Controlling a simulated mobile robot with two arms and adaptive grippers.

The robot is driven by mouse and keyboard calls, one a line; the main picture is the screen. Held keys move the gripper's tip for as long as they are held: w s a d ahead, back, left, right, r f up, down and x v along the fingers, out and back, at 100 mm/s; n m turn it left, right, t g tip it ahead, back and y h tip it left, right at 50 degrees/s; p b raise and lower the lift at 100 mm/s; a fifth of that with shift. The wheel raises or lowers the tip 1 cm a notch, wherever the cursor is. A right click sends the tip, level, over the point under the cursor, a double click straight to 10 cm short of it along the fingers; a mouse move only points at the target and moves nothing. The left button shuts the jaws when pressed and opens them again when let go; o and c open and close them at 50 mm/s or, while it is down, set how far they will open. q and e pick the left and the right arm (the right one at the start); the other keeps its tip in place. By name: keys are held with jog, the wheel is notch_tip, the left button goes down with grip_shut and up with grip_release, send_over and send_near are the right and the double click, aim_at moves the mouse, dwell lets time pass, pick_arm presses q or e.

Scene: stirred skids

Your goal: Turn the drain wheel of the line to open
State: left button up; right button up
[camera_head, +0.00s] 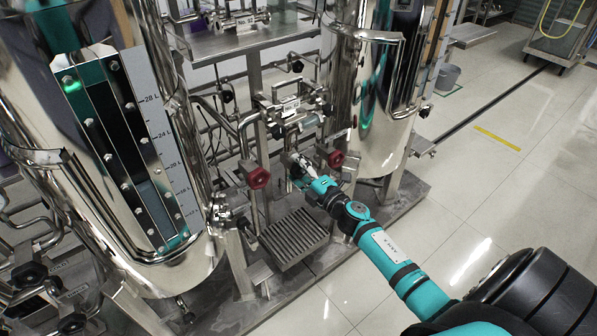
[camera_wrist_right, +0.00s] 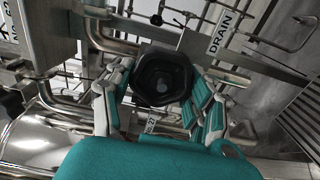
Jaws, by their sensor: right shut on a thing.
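A dark, many-sided wheel (camera_wrist_right: 162,76) sits in the middle of the right wrist view, face toward the camera. A white plate reading DRAIN (camera_wrist_right: 223,33) is up and right of it. My right gripper (camera_wrist_right: 160,92) has its teal and grey fingers on both sides of this wheel and is shut on it. In the head view my right gripper (camera_head: 299,168) reaches into the pipework between the two steel tanks, and there it hides the wheel. I cannot read the wheel's turn angle. My left gripper is not in view.
A red wheel (camera_head: 257,178) is left of my right gripper and another red wheel (camera_head: 335,158) is close on its right. A big steel tank (camera_head: 185,120) with a level gauge is at left, a second tank (camera_head: 372,110) behind. A floor grate (camera_head: 293,238) lies below.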

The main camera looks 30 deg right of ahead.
jog(key=shift+f+n, duration=0.3)
jog(key=shift+n, duration=0.3)
jog(key=n+b, duration=0.2)
jog(key=n, duration=0.3)
jog(key=shift+f, duration=0.15)
jog(key=n+b, duration=0.1)
jog(key=n, duration=0.3)
jog(key=shift+d, duration=0.1)
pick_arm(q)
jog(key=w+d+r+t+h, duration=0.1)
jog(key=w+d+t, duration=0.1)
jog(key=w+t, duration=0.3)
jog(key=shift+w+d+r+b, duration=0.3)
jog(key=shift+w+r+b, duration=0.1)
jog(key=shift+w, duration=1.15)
pick_arm(e)
jog(key=shift+n, duration=0.7)
jog(key=o, duration=1.2)
